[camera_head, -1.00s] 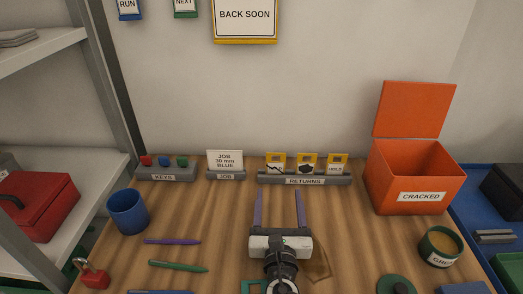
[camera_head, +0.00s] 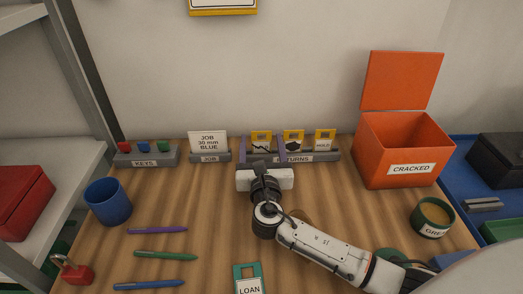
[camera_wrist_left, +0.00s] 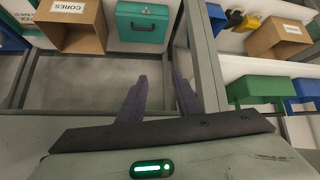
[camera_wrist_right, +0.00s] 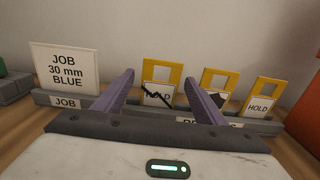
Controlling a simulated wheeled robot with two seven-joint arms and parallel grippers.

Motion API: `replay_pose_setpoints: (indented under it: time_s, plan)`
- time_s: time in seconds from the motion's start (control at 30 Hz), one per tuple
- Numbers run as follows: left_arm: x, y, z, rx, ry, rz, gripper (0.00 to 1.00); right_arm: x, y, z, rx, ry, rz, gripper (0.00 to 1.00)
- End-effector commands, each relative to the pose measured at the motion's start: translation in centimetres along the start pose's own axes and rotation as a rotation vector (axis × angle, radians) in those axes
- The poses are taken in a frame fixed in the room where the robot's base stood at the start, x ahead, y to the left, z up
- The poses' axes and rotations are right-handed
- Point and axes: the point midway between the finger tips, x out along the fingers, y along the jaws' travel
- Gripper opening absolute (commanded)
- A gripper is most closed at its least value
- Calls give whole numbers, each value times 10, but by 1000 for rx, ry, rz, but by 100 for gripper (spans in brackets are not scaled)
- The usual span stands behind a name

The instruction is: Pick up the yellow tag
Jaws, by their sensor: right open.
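Three yellow tags stand in a row in the grey RETURNS holder (camera_head: 325,156). The leftmost tag (camera_wrist_right: 161,82) reads HOLD with a dark streak across it; the middle tag (camera_wrist_right: 216,88) bears a dark shape; the rightmost tag (camera_wrist_right: 262,104) reads HOLD plainly. My right gripper (camera_head: 263,148) is open at the holder. In the right wrist view its purple fingers (camera_wrist_right: 159,84) are apart, with the leftmost tag showing between them; contact is not visible. My left gripper (camera_wrist_left: 160,85) is open and empty, away from the table, and outside the head view.
The JOB card (camera_head: 208,142) and KEYS holder (camera_head: 146,160) stand left of the tags. The orange CRACKED box (camera_head: 402,150) stands right. A blue cup (camera_head: 108,202), several pens, a red padlock (camera_head: 73,270) and a green LOAN tag (camera_head: 248,281) lie nearer the front.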

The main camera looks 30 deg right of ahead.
Motion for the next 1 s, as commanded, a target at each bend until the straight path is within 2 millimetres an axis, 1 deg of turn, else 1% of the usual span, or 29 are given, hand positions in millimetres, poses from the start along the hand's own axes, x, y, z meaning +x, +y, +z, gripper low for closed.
replay_pose_setpoints:
  time_s: [0.03, 0.1, 0.27, 0.3, 0.37, 0.5, 0.53, 0.57, 0.77, 0.83, 0.97, 1.0]
  plan:
    - [3, 0, 2, 0, 1, 0, 31, 4, 0, -1, 0, -1, -1, 65]
    - [3, 0, 2, 0, 1, 0, 31, 6, 0, -1, 0, 1, -1, 65]
    - [2, 0, 1, 0, 2, 0, 31, 6, 0, 0, 0, 1, 0, 65]
    - [2, 0, 0, 0, 3, 0, 31, 6, 0, 0, 0, 1, 0, 63]
    - [2, 0, 0, 0, 4, 0, 31, 6, 0, 0, 0, 1, 0, 53]
    - [3, -1, -2, 0, 7, -1, 31, 6, 0, 0, 0, 1, 0, 29]
    - [3, -1, -2, 1, 8, -1, 31, 6, 0, 0, 0, 1, 0, 24]
    - [3, -1, -2, 1, 8, -1, 31, 6, 0, 0, 1, 1, 0, 22]
    - [3, -1, -4, 1, 10, -1, 31, 6, 0, 0, 1, 0, 0, 21]
    - [2, -1, -4, 1, 10, -1, 31, 6, 0, 4, 2, -1, 0, 21]
    - [-1, -1, -7, 1, 10, -1, 31, 6, 0, 21, 5, -2, 0, 21]
    - [-2, -1, -8, 1, 10, -1, 31, 6, 0, 30, 4, -4, 1, 21]
